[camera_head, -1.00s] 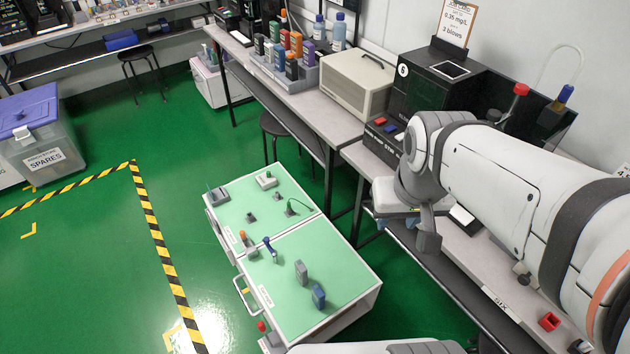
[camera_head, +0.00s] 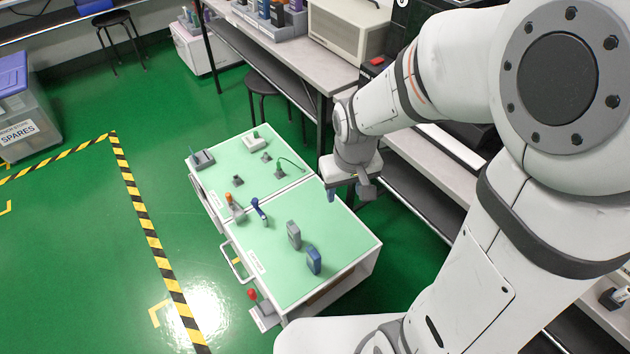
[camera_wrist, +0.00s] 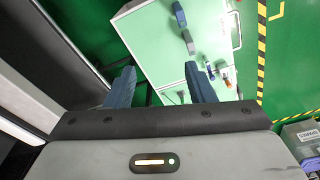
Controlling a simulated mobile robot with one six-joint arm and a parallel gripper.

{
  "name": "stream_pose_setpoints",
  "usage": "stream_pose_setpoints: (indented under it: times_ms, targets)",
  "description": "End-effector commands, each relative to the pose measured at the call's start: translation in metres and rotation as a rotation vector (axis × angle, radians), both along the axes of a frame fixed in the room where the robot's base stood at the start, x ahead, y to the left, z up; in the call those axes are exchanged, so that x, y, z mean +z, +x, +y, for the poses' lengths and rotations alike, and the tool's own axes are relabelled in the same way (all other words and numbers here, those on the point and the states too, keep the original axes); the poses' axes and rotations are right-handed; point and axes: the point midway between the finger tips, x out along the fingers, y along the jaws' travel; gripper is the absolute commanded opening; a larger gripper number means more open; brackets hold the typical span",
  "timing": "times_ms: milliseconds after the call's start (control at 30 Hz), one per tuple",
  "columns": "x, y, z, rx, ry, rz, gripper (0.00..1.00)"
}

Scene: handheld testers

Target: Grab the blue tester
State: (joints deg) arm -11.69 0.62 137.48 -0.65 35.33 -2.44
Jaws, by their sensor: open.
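The blue tester (camera_head: 313,261) stands upright on the near part of the green cart top (camera_head: 335,235). A grey tester (camera_head: 293,234) stands just behind and left of it, apart from it. In the wrist view, the blue tester (camera_wrist: 178,14) is at the top edge, with the grey tester (camera_wrist: 188,42) below it. My gripper (camera_head: 342,196) is over the right edge of the cart, above and behind the blue tester. In the wrist view its two blue fingers (camera_wrist: 160,68) are spread wide with nothing between them.
A blue stick-like device (camera_head: 260,210) and an orange-topped device (camera_head: 235,207) stand near the cart's left edge. Small instruments (camera_head: 203,159) occupy the far half. A workbench (camera_head: 290,55) runs behind on the right. Open green floor lies left of the cart.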

Motion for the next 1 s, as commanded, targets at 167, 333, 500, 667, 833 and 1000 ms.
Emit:
stream_pose_setpoints:
  times_ms: [167,333,500,667,833,1000]
  targets:
    - [-0.124,0.02,0.027,0.101,-0.012,0.049,0.49]
    - [-0.218,0.028,0.049,0.188,-0.023,0.082,0.49]
    - [-0.282,0.029,0.064,0.248,-0.029,0.103,0.49]
    - [-0.307,0.029,0.071,0.275,-0.033,0.111,0.49]
    - [-0.326,0.029,0.072,0.28,-0.033,0.113,0.49]
    - [-0.34,0.03,0.072,0.279,-0.033,0.11,0.49]
